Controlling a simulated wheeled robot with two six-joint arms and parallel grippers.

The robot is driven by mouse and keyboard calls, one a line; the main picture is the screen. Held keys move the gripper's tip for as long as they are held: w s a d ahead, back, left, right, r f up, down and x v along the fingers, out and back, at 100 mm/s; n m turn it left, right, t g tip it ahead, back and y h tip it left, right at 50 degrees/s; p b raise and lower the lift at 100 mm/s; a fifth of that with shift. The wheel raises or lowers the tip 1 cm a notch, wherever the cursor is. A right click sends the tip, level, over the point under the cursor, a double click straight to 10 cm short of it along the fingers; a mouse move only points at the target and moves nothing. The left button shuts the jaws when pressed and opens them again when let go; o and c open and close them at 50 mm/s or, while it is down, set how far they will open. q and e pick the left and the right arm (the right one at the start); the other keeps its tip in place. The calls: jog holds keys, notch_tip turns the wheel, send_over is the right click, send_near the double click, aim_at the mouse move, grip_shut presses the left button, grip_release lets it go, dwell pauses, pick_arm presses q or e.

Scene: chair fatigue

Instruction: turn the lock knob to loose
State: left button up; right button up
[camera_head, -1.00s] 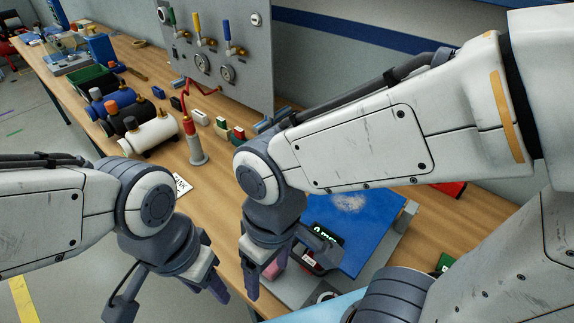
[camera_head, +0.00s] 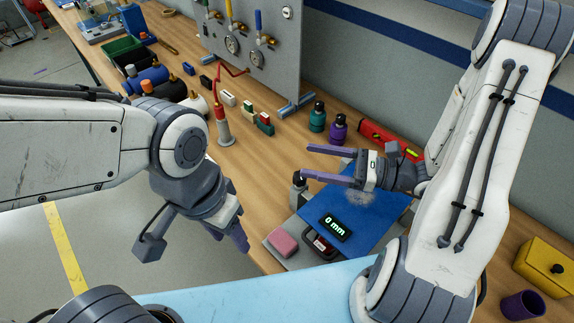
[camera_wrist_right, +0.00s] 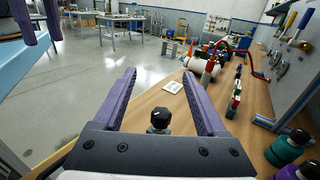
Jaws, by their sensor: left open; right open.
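A small post with a black knob on top (camera_head: 298,179) stands at the left edge of the blue plate (camera_head: 372,215); I take it for the lock knob. In the right wrist view the black knob (camera_wrist_right: 161,116) shows low, between the bases of my fingers and apart from them. My right gripper (camera_head: 306,161) is open and empty, fingers pointing left, just above the knob in the picture. The knob's marking cannot be read. A display reading "0 mm" (camera_head: 335,227) sits at the plate's front. My left gripper (camera_head: 230,226) is open and empty near the table's front edge.
A pink block (camera_head: 283,242) lies on the grey base in front of the plate. A red-topped post (camera_head: 222,127) and a gauge panel (camera_head: 255,60) are further back.

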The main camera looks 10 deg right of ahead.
aim_at(300, 181)
notch_tip(300, 181, down, 7)
jog(key=d+m+t, duration=0.1)
jog(key=f+p+x, duration=0.1)
jog(key=p+x, duration=0.2)
jog(key=x, duration=0.4)
jog(key=shift+w+a+p, duration=0.25)
jog(key=shift+w+p, duration=0.1)
jog(key=shift+w, duration=0.05)
jog(key=shift+f, duration=0.1)
grip_shut()
